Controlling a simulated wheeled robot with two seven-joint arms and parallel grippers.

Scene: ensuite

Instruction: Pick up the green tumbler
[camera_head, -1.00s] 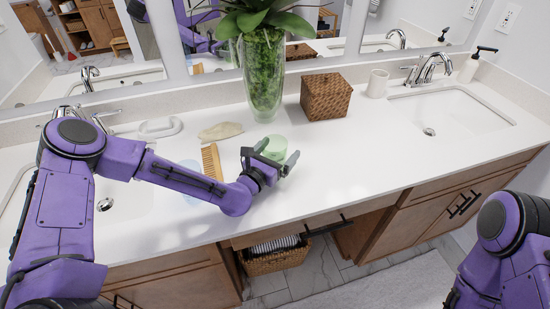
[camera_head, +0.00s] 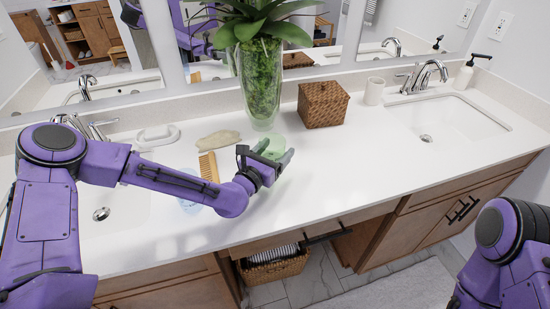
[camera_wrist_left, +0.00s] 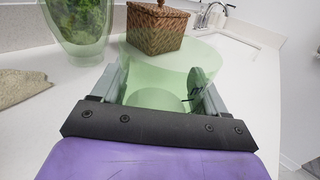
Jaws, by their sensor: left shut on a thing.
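The green tumbler (camera_head: 277,142) is pale and see-through. It stands on the white counter in front of the tall glass vase. My left gripper (camera_head: 268,158) reaches it from the front left, with its fingers on either side of the tumbler. In the left wrist view the tumbler (camera_wrist_left: 160,75) fills the space between the two fingers of the gripper (camera_wrist_left: 160,88), which is shut on it. Whether the tumbler's base touches the counter is hard to tell. My right gripper is out of view; only part of my right arm shows at the lower right.
A tall vase with green filling (camera_head: 259,82) stands close behind the tumbler. A woven basket box (camera_head: 323,105) is to its right, a wooden brush (camera_head: 208,166) and a beige stone-like piece (camera_head: 218,139) to its left. The counter (camera_head: 350,160) to the right is clear.

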